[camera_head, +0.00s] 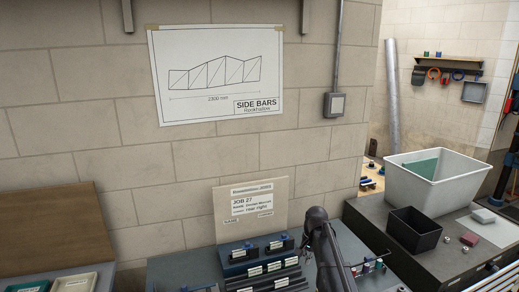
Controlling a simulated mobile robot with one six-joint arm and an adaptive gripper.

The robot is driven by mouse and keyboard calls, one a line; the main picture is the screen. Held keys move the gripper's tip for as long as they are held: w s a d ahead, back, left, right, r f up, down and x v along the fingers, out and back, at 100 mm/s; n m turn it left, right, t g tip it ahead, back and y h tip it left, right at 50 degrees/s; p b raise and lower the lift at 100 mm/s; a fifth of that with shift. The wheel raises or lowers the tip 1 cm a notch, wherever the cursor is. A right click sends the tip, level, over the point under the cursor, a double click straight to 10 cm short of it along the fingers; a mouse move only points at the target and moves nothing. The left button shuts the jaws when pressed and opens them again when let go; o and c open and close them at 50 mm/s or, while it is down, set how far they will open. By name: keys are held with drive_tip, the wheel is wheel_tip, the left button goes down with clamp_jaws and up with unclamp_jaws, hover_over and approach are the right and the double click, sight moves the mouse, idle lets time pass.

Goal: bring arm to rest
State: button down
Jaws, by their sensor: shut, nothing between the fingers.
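A dark part of my arm (328,256) rises from the bottom edge, right of the middle, in the head view. It stands in front of the bench and ends in a rounded top just right of the job card. I cannot make out my gripper or its fingers in this view. The rest of the arm is cut off by the bottom edge.
Behind the arm are a dark stepped rack (262,268) with labelled blocks and a job card (251,208). At right, a grey cabinet (375,228) bears a white bin (432,187) and a black box (414,230). A brown board (48,228) leans at left.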

drive_tip(key=s+f+n+b, duration=0.2)
drive_tip(key=s+n, duration=0.1)
drive_tip(key=s, duration=0.8)
drive_tip(key=s+f+n+h+b, duration=0.1)
drive_tip(key=s+n, duration=0.3)
drive_tip(key=s, duration=0.7)
drive_tip(key=shift+s+a+f+b, duration=0.2)
drive_tip(key=shift+f+b, duration=0.15)
drive_tip(key=shift+f, duration=0.35)
